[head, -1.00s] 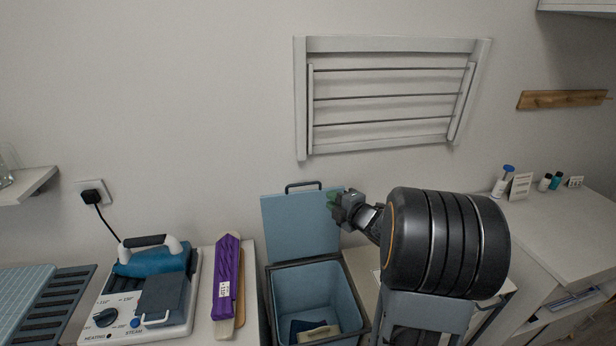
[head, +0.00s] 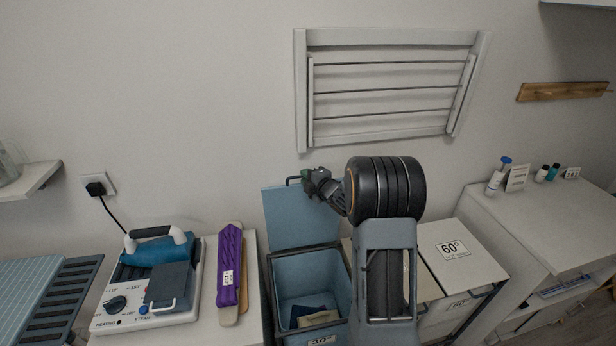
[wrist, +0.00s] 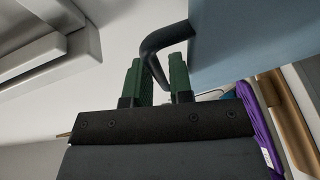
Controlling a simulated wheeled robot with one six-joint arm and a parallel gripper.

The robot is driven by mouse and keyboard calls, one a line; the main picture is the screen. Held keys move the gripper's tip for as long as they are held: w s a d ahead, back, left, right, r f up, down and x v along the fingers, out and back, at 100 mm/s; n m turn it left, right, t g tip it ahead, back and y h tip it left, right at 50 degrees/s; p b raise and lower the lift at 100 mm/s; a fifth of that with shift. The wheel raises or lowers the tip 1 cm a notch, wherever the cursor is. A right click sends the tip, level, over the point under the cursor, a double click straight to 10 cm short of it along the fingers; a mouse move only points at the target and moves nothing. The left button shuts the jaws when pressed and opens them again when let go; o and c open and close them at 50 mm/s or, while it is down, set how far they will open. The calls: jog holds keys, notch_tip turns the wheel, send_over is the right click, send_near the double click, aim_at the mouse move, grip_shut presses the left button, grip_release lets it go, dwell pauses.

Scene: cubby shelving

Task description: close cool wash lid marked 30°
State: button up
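The blue-grey cool wash lid (head: 290,222) stands raised against the wall behind its open bin (head: 275,285). A label on the bin's front edge appears to read 30°. The dark lid handle (head: 293,180) is at the lid's top edge. My gripper (head: 308,180) is at the handle's right side. In the wrist view, my gripper (wrist: 160,78) has its two green fingers apart, and the bent handle bar (wrist: 153,55) runs between them. A gap shows around the bar, and I cannot tell whether either finger touches it. The blue lid (wrist: 245,40) is at upper right.
Cloths (head: 318,318) lie inside the bin. A closed white lid marked 60° (head: 453,250) is to the right, partly behind my arm. A purple bundle (head: 229,265) and a steam iron station (head: 150,285) are left. A folded drying rack (head: 385,90) hangs on the wall above.

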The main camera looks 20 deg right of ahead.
grip_shut()
dwell(0.3)
